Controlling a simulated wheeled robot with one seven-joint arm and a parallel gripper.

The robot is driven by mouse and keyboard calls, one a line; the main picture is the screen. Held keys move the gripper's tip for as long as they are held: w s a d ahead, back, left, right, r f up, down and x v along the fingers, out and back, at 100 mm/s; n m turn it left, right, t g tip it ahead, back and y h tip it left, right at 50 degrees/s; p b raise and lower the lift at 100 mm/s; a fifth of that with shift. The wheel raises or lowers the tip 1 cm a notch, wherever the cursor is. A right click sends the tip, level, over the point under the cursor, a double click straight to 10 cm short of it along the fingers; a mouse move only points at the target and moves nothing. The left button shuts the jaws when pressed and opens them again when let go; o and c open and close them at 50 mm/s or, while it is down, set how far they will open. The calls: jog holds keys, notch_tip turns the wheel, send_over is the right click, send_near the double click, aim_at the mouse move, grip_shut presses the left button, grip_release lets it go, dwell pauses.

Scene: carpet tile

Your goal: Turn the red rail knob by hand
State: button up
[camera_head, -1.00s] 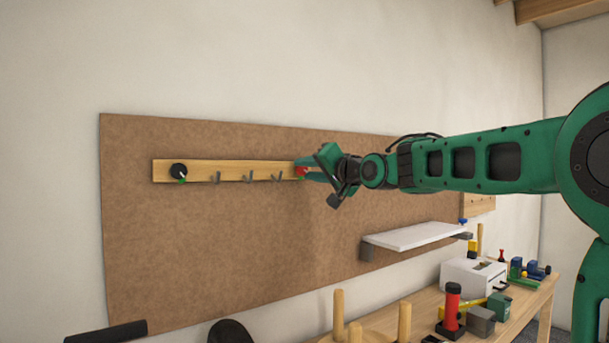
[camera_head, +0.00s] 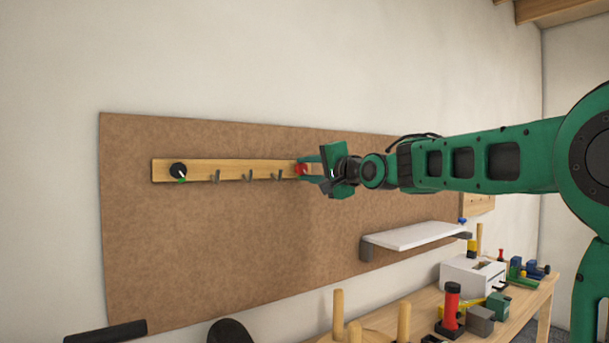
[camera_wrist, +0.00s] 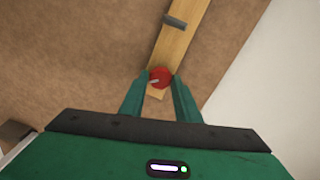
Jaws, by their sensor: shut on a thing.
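The red knob (camera_head: 302,170) sits at the right end of the wooden rail (camera_head: 230,170) on the brown board. In the wrist view the red knob (camera_wrist: 160,76) is round with a pale pointer mark on its face. My gripper (camera_head: 306,169) reaches it from the right. In the wrist view the two green fingers of my gripper (camera_wrist: 160,82) are on either side of the knob and shut on it. Part of the knob's rim is hidden by the fingers.
A black knob (camera_head: 179,170) is at the rail's left end, with several metal hooks (camera_head: 249,175) between. A white shelf (camera_head: 412,236) juts out below right. A bench (camera_head: 520,308) with tools and blocks stands lower right. The board below the rail is bare.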

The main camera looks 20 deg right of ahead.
jog(key=shift+d+f, duration=0.25)
jog(key=o, duration=1)
jog(key=shift+a+r, duration=0.1)
jog(key=v, duration=1)
jog(key=shift+s, duration=0.3)
